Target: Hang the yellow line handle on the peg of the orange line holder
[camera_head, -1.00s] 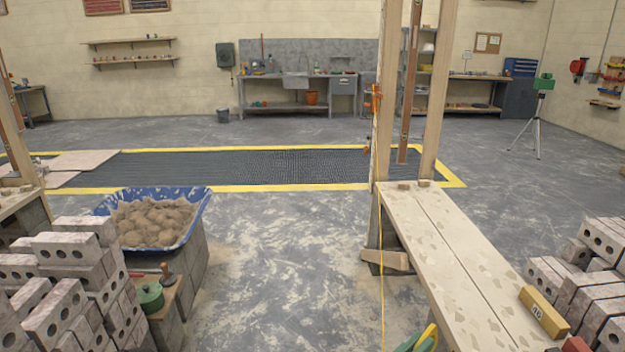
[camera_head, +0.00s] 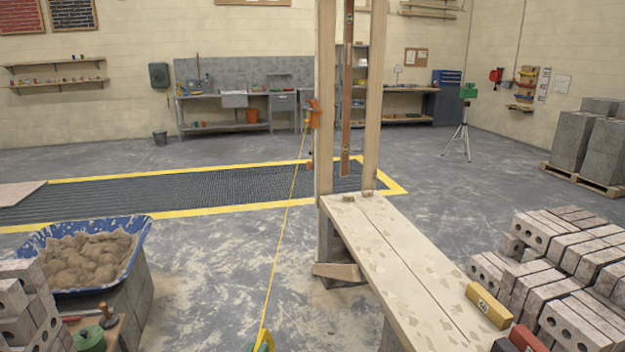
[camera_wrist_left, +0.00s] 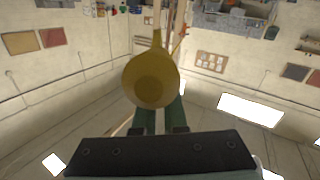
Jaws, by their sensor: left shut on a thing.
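The orange line holder (camera_head: 312,112) is fixed to the left wooden post of the frame, at about mid-height in the head view. A thin yellow line runs from it down to the yellow line handle (camera_head: 264,337) at the bottom edge. My left gripper (camera_head: 263,346), with green fingers, is shut on the handle, mostly cut off by the frame edge. In the left wrist view the handle (camera_wrist_left: 155,86) is a rounded yellow piece held in front of the green fingers (camera_wrist_left: 159,118). The holder's peg is too small to make out. My right gripper is not in view.
A plank bench (camera_head: 400,270) extends from the posts towards me, with a yellow block (camera_head: 488,305) on it. Brick stacks (camera_head: 560,270) stand at the right. A blue mortar tub (camera_head: 85,255) stands at the left. The floor between tub and bench is clear.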

